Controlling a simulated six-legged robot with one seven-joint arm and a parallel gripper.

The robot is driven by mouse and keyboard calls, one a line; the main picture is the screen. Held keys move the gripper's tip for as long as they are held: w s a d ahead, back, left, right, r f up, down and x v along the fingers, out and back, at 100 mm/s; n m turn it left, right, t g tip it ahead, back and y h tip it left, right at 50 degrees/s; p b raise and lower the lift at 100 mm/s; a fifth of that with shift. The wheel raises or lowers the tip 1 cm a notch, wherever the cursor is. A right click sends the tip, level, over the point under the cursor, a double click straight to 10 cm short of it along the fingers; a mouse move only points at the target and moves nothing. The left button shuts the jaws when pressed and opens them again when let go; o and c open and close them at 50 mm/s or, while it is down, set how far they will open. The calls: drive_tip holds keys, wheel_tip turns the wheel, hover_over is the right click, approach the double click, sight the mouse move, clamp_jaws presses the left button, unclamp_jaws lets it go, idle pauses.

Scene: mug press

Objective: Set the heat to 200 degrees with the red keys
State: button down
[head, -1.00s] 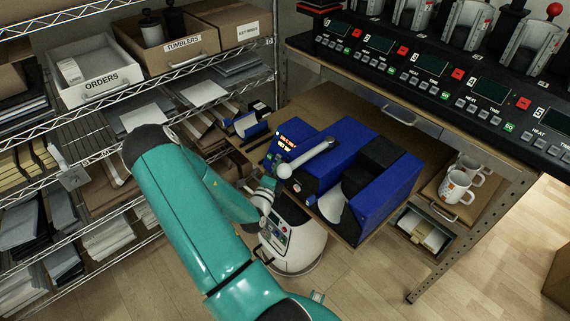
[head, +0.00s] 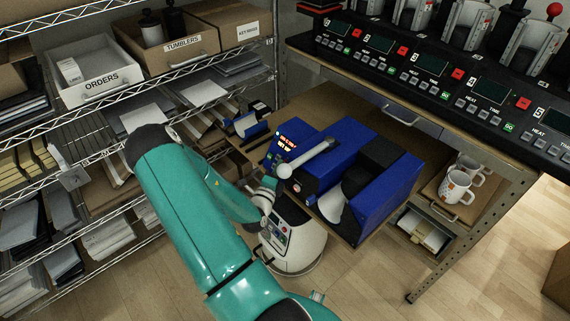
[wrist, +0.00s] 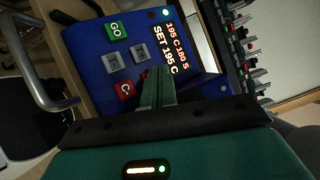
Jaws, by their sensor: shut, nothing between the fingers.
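The blue mug press (head: 338,163) stands on a low wooden surface, its control panel facing my arm. In the wrist view the panel (wrist: 87,50) carries a lit display (wrist: 168,47) that appears to read "195 C 180 S" and "SET 195 C". A red key marked C (wrist: 125,91) shows left of my gripper (wrist: 157,73). Another bit of red shows beside the fingertips, mostly hidden by them. My gripper is shut and empty, its fingertips over that partly hidden red spot. I cannot tell whether they touch it.
A green GO key (wrist: 116,31) and two grey keys (wrist: 112,64) sit on the same panel. A grey lever arm (head: 312,160) reaches over the press. A bench with a row of black press controllers (head: 430,75) stands at the right, wire shelves (head: 75,165) at the left.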

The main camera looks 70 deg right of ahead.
drive_tip(key=shift+s+d+f, duration=0.25)
drive_tip(key=shift+d+f, duration=0.1)
drive_tip(key=shift+d, duration=0.15)
idle(0.8)
idle(0.4)
drive_tip(key=shift+w+a+r, duration=0.35)
drive_tip(key=shift+a+r, duration=0.1)
drive_tip(key=shift+a, duration=0.25)
drive_tip(key=a+r, duration=0.1)
drive_tip(key=w+a, duration=0.1)
drive_tip(key=w+a+r, duration=0.1)
drive_tip(key=shift+a+r, duration=0.3)
drive_tip(key=shift+a, duration=0.1)
idle(0.8)
